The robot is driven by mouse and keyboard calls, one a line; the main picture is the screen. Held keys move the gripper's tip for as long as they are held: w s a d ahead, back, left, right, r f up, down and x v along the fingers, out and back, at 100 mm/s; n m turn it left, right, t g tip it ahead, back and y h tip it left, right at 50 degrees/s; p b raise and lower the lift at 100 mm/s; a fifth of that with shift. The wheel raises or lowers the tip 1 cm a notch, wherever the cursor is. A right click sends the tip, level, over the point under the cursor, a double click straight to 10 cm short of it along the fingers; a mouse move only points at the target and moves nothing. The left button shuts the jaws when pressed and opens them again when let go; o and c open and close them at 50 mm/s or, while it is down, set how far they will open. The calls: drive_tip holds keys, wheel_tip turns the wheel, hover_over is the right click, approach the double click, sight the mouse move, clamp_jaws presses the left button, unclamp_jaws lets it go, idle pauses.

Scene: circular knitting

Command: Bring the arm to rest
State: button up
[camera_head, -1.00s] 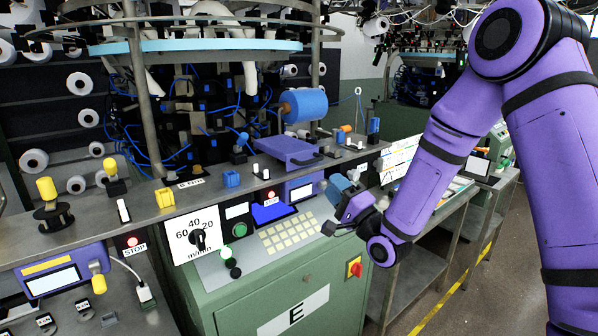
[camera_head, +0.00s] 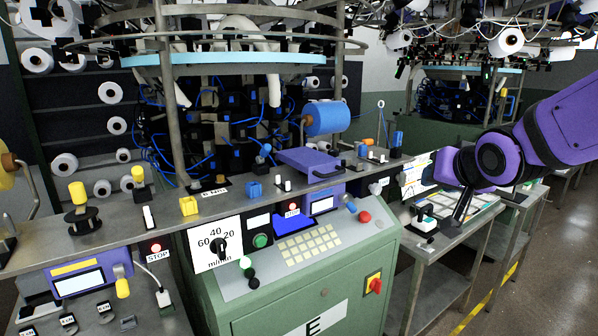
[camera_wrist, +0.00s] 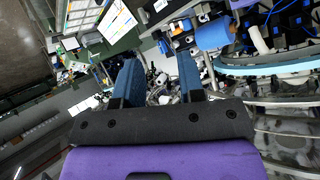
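My gripper (camera_wrist: 158,75) shows in the wrist view with its two blue fingers apart and nothing between them. In the head view my purple arm comes in from the right edge, bent at a joint. There my gripper (camera_head: 463,207) is seen as a dark shape hanging over the side table, right of the green control cabinet (camera_head: 370,245). Its fingers are too small there to tell apart, and I cannot tell its height above the table.
The knitting machine (camera_head: 230,60) stands behind the grey metal shelf (camera_head: 110,220). A side table (camera_head: 425,262) with papers and small items lies under my gripper. A red knob (camera_head: 374,285) sits on the cabinet's front. The floor (camera_head: 530,270) at the right is clear.

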drive_tip(key=s+d+n+g, duration=0.1)
drive_tip(key=s+d+g, duration=0.1)
drive_tip(key=s, duration=0.9)
drive_tip(key=s+d+r+n+g, duration=0.1)
drive_tip(key=s+g, duration=0.3)
drive_tip(key=s, duration=0.7)
drive_tip(key=shift+d+r+n+h, duration=0.2)
drive_tip(key=shift+d+n+h, duration=0.1)
drive_tip(key=shift+d+h, duration=0.15)
drive_tip(key=shift+s, duration=0.1)
